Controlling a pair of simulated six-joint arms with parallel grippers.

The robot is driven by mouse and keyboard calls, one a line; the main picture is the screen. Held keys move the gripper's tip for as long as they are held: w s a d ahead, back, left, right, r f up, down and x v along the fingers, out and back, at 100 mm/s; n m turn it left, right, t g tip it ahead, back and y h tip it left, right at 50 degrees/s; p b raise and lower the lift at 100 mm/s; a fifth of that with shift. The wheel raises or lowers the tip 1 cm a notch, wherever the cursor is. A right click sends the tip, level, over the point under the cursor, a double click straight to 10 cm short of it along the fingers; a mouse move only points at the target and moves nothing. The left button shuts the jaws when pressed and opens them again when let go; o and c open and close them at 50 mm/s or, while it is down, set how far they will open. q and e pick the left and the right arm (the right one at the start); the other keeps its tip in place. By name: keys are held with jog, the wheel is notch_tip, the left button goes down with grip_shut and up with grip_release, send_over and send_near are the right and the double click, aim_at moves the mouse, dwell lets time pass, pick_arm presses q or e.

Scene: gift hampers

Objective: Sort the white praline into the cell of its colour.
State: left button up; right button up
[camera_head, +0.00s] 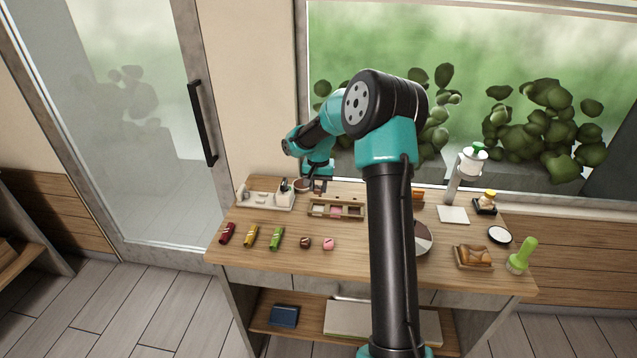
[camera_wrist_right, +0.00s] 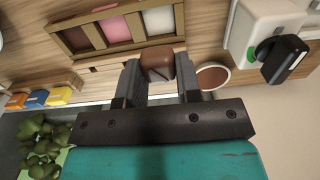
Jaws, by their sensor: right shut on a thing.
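The sorting box (camera_head: 337,217) is a wooden tray with three cells in the middle of the table. In the right wrist view its cells are dark brown (camera_wrist_right: 84,38), pink (camera_wrist_right: 118,29) and white (camera_wrist_right: 158,20). My right gripper (camera_head: 318,183) is behind the box's left end in the head view. In the wrist view it is shut on a small block (camera_wrist_right: 157,60) with a brown top, beside the box near the white cell. I cannot make out a white praline. A brown praline (camera_head: 305,243) and a pink praline (camera_head: 328,243) lie in front of the box. My left gripper is out of view.
A brown-filled bowl (camera_wrist_right: 214,78) stands beside the gripper. A white holder (camera_head: 262,199) is at the back left. Red (camera_head: 228,233), yellow (camera_head: 251,236) and green (camera_head: 276,238) wrapped pieces lie front left. My right arm hides part of the table's right half.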

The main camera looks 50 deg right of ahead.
aim_at(319, 209)
jog(key=shift+f, duration=1.85)
jog(key=shift+f, duration=1.45)
dwell(2.2)
jog(key=shift+r, duration=0.1)
dwell(0.4)
jog(key=o, duration=0.9)
jog(key=shift+r, duration=0.15)
notch_tip(319, 209, up, 17)
dwell(0.4)
